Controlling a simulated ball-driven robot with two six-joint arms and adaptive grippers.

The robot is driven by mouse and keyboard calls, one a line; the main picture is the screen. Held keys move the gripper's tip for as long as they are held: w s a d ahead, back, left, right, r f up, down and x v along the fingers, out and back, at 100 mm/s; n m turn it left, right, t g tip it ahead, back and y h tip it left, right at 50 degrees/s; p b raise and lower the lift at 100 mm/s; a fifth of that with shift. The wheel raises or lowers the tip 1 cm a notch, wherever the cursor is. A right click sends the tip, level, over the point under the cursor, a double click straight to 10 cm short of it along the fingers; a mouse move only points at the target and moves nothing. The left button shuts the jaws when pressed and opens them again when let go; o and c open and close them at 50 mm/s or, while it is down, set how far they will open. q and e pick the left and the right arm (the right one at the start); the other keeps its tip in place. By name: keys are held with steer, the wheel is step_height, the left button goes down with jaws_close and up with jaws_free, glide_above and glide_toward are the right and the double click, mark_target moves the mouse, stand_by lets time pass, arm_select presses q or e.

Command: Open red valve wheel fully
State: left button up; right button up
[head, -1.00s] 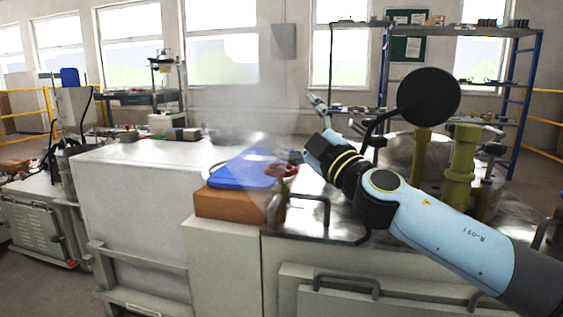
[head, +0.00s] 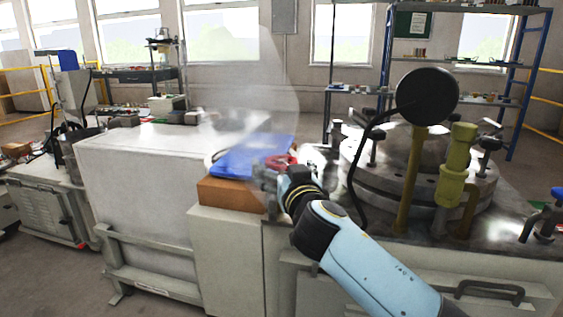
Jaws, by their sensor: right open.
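The red valve wheel (head: 281,161) sits at the near left part of the metal bench top, just right of a blue folder-like item. My right gripper (head: 263,172) is at the wheel's near side and partly covers the wheel and its stem. It is open; whether its fingers touch the rim I cannot tell. My left gripper is not in view.
The blue item (head: 250,156) lies on a brown box (head: 230,194) beside the wheel. A yellow post (head: 458,165) and a round metal vessel (head: 375,180) stand to the right. A white cabinet (head: 140,185) is at left. Steam-like haze hangs above the blue item.

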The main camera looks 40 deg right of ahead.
steer(key=shift+x, duration=1.2)
steer(key=c, duration=1.2)
